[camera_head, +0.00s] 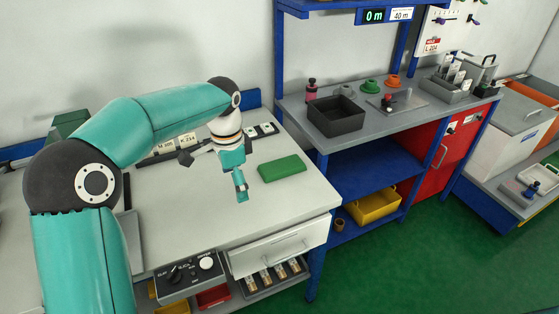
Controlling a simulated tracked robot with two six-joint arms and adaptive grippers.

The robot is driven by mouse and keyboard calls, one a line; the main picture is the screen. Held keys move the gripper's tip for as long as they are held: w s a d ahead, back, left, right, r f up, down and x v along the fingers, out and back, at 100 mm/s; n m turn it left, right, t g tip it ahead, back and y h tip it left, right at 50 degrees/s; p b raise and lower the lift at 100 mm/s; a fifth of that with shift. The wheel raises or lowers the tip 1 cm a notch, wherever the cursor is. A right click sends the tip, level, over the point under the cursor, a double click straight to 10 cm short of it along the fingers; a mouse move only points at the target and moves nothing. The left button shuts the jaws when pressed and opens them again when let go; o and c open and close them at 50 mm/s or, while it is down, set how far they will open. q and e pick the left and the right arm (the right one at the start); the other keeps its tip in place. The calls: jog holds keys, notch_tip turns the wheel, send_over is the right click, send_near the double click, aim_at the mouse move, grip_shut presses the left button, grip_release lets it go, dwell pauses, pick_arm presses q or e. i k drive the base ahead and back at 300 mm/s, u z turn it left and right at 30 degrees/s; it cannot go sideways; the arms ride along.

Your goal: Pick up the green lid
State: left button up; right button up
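The green lid (282,168), a flat rectangular piece with rounded edges, lies on the white worktop (300,196) near its right side. My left arm reaches in from the left, and my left gripper (241,186) points down over the worktop, to the left of the lid and apart from it. Its fingers are small and seen edge-on, so I cannot tell whether they are open or shut. I see nothing held in it. My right gripper is not in view.
A control box (189,276) and a drawer (277,248) are at the worktop's front. Small labelled blocks (178,145) stand at its back. To the right, a blue-framed bench carries a dark tray (336,116) and green and orange pieces. Bare worktop surrounds the lid.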

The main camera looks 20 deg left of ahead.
aim_at(270, 172)
jog(key=i, duration=0.85)
jog(key=z, duration=0.05)
